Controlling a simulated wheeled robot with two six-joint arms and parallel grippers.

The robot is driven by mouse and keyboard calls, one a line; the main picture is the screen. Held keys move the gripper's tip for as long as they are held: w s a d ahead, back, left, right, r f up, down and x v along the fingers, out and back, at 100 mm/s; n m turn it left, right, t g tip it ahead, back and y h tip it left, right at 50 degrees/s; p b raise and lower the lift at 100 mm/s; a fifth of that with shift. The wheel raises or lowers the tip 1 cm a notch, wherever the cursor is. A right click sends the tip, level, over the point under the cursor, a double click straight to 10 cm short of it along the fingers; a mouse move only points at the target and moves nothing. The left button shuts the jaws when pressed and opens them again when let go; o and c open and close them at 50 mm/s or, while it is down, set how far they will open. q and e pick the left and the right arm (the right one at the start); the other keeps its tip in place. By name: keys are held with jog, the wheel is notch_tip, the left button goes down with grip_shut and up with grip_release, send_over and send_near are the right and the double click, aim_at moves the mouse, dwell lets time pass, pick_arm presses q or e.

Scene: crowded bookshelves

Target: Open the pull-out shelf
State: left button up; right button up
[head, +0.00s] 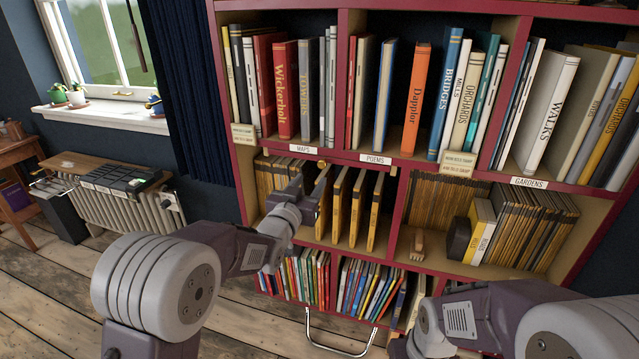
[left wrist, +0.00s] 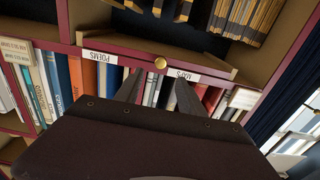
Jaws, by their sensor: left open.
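A red shelf edge carrying the MAPS and POEMS labels runs across the bookcase, with a small brass knob (head: 322,165) between the labels. The left wrist view is upside down, and there the knob (left wrist: 160,63) sits on the red front strip (left wrist: 140,50). My left gripper (head: 308,192) is close in front of the bookcase, just below and left of the knob. In the left wrist view its two fingers (left wrist: 157,88) are apart and empty, with the knob showing beyond the gap. My right gripper (head: 396,347) is only partly visible at the bottom edge, its fingers unclear.
Books fill the upper compartments. Yellow-edged folders (head: 360,208) stand below the knob, close to my left gripper. A metal handle bar (head: 340,350) shows low down. A wooden block-like item (head: 418,243) stands on the middle shelf. A radiator (head: 130,210) is at left.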

aim_at(321, 165)
pick_arm(q)
jog(key=x, duration=0.9)
jog(key=shift+s+a, duration=0.1)
jog(key=shift+c, duration=0.3)
grip_shut()
dwell(0.9)
